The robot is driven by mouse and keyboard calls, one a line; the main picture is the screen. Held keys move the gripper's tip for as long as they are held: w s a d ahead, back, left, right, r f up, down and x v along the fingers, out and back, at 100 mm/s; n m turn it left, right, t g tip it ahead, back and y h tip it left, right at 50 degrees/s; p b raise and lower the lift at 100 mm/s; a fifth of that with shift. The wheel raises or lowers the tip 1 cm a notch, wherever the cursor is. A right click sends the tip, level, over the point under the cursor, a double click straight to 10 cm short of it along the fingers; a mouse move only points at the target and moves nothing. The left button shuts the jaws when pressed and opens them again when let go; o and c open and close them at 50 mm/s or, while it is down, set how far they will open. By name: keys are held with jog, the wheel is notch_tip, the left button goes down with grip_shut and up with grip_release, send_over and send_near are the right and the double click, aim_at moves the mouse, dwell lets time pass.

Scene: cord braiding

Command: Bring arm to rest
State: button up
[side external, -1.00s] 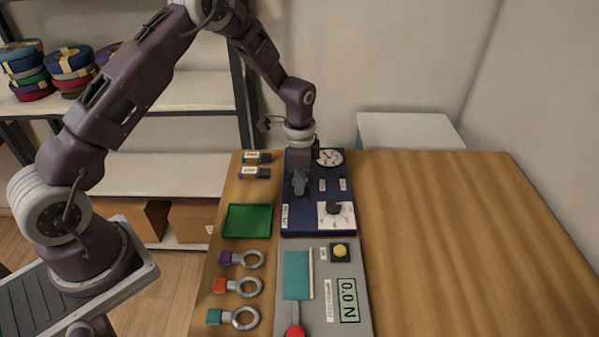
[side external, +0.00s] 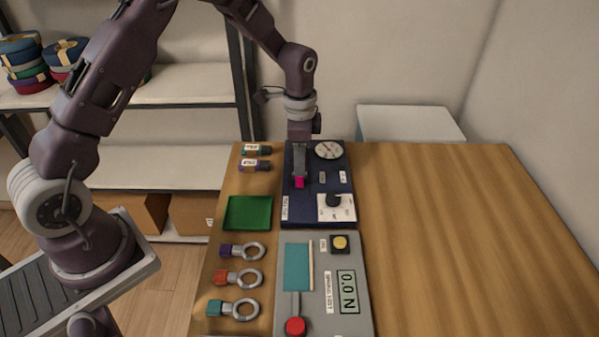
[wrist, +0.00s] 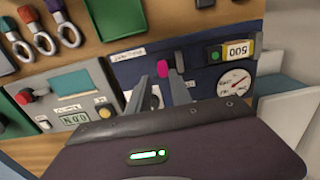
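My gripper (side external: 300,172) hangs over the left part of the blue panel (side external: 319,207), just above a small magenta piece (side external: 299,182). In the wrist view the two grey fingers of my gripper (wrist: 165,78) stand apart with a gap between them. The magenta piece (wrist: 157,69) shows near the fingertips there, and it seems to be on the panel. I cannot tell whether the fingers touch it. The blue panel also carries a round dial gauge (side external: 328,150) and a dark knob on a white plate (side external: 336,213).
A grey unit (side external: 328,271) with a red knob (side external: 295,326) and a readout stands in front of the panel. A green tray (side external: 248,213) and several rings with coloured tabs lie to the left. The right side of the wooden table (side external: 450,240) is clear.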

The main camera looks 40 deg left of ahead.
jog(key=shift+r, duration=0.85)
